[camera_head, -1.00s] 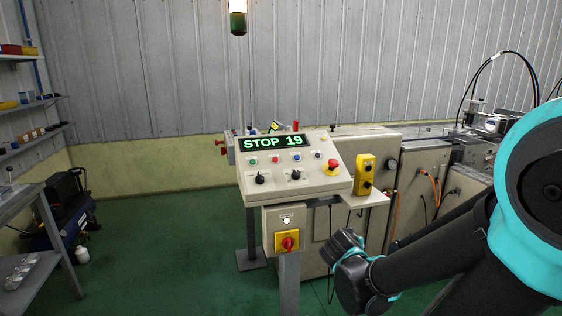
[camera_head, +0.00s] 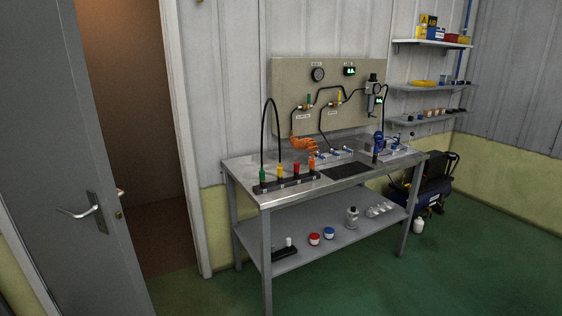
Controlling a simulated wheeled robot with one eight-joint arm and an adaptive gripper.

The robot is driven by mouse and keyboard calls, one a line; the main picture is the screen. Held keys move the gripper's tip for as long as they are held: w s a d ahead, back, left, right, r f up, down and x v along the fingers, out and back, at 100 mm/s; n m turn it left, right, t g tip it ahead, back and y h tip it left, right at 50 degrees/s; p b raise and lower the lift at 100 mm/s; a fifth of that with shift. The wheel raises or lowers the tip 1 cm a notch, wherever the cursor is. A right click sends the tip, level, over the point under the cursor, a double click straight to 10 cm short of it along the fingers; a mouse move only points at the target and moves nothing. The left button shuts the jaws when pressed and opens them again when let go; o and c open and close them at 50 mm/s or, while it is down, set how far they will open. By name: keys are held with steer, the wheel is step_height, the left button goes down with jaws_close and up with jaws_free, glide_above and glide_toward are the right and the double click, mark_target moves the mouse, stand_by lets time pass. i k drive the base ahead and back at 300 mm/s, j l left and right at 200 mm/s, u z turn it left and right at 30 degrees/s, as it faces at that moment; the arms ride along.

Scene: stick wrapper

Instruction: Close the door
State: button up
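A grey door (camera_head: 62,150) stands at the left of the view, partly open. It has a silver lever handle (camera_head: 85,211) and a lock on its edge. To its right is the open doorway (camera_head: 140,130), with a brown wall and dark floor showing beyond. A white door frame (camera_head: 186,150) borders the opening on the right. The door's far left edge is partly cut off. My gripper is not in view.
A metal workbench (camera_head: 240,178) with pneumatic fittings and a lower shelf stands right of the doorway. A dark blue compressor (camera_head: 428,195) is on the floor beyond it. Wall shelves (camera_head: 430,43) hang at the back right. Green floor (camera_head: 400,280) is clear at the front right.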

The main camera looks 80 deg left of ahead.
mark_target(54, 153)
steer(key=u, duration=4.15)
